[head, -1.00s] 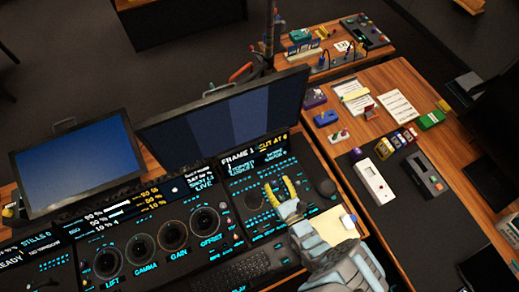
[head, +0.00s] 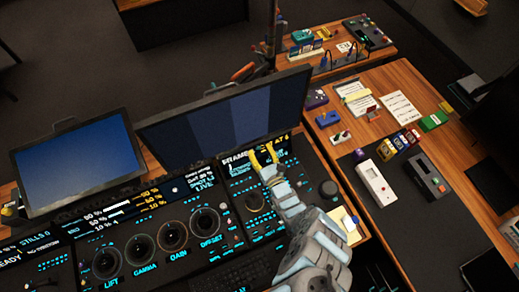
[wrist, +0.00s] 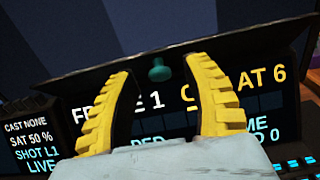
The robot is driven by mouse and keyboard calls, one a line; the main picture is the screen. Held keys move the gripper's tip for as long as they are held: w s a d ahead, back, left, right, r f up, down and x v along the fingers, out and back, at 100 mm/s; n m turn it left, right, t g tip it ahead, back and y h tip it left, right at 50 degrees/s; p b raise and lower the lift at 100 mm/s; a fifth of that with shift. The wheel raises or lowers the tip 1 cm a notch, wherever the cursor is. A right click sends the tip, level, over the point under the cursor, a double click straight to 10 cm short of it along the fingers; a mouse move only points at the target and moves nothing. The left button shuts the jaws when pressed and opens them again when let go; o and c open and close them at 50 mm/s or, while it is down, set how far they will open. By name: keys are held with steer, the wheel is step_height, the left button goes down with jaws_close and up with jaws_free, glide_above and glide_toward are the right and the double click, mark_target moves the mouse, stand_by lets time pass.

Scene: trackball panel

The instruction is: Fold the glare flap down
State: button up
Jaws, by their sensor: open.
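The glare flap (wrist: 255,45) is a dark panel along the top of a lit readout (wrist: 155,115) in the wrist view. It juts out above the readout, raised, and leaves the text showing. A small teal knob (wrist: 159,70) sits on the flap. My gripper (wrist: 157,72) has its yellow fingers spread apart, one on each side of the knob, with nothing held. Whether they touch the flap I cannot tell. In the head view my gripper (head: 262,153) is over the readout at the console's upper right, below the large monitor, and hides part of it.
The large monitor (head: 225,115) stands close behind the readout. Dials (head: 173,236), a dark trackball (head: 328,188) and lit keys fill the console. A sticky note (head: 346,222) lies at its right edge. The right-hand desk (head: 400,80) holds papers and small devices.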

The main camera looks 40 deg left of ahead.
steer(key=shift+a, duration=0.15)
jaws_close()
steer(key=shift+w+f, duration=0.1)
steer(key=shift+f, duration=0.05)
steer(key=shift+f+t+y+b, duration=0.3)
steer(key=shift+f+y+b, duration=0.3)
steer(key=shift+b, duration=0.65)
steer(key=shift+d+y+b, duration=0.2)
steer(key=shift+y+b, duration=0.3)
steer(key=shift+b, duration=0.4)
steer(key=shift+r, duration=0.1)
